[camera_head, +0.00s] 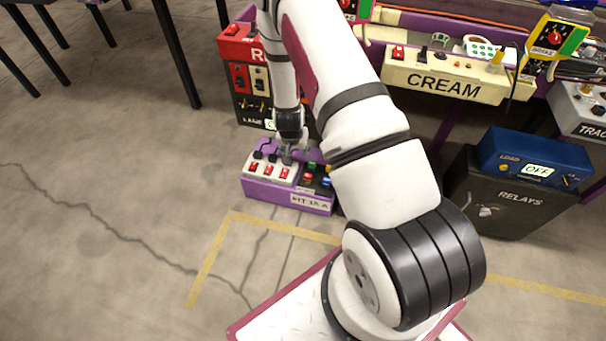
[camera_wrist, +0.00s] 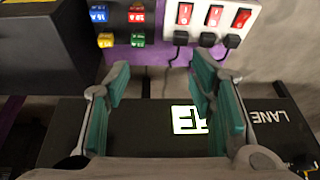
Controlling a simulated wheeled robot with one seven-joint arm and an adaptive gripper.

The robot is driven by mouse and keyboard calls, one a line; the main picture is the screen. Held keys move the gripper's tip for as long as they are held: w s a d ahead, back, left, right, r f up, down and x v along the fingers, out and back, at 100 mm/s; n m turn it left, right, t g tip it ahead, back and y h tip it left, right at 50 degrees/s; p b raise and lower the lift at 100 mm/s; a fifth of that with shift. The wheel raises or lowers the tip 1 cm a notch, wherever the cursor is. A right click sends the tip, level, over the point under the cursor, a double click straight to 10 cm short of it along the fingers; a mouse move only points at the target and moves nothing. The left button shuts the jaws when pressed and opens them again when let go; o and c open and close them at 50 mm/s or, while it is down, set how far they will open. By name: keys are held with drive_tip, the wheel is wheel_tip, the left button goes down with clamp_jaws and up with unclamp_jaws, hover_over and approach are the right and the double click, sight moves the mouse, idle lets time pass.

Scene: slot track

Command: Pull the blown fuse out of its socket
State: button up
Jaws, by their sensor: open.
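A purple box (camera_head: 262,192) with a label on its front stands on the floor. It carries a group of small coloured fuses. In the wrist view these are a blue fuse (camera_wrist: 98,15), a red fuse (camera_wrist: 137,14), a yellow fuse (camera_wrist: 106,41) and a green fuse (camera_wrist: 138,39). I cannot tell which one is blown. My gripper (camera_head: 287,158) is over the back of the purple box in the head view. In the wrist view my gripper (camera_wrist: 162,95) has its teal-padded fingers apart, with nothing held between them. The fuses are beyond and left of the fingertips.
A white switch strip (camera_wrist: 212,22) with red rockers and black plugs sits beside the fuses. A dark box (camera_wrist: 150,130) marked LANE with a lit display lies below my fingers. A red box (camera_head: 240,50), the CREAM panel (camera_head: 400,80) and a RELAYS box (camera_head: 490,195) stand around.

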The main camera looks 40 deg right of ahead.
drive_tip(key=b, duration=0.2)
approach(308, 175)
drive_tip(key=shift+m+h, duration=0.3)
drive_tip(key=b+x, duration=0.1)
drive_tip(key=x, duration=0.2)
drive_tip(key=b+x, duration=0.2)
drive_tip(key=x, duration=0.2)
drive_tip(key=b+x, duration=0.2)
drive_tip(key=x, duration=0.2)
drive_tip(key=shift+s+a+f, duration=0.2)
drive_tip(key=shift+a, duration=0.2)
clamp_jaws()
drive_tip(key=shift+r, duration=0.5)
drive_tip(key=shift+r+p, duration=0.8)
drive_tip(key=shift+r, duration=0.2)
drive_tip(key=shift+r, duration=0.35)
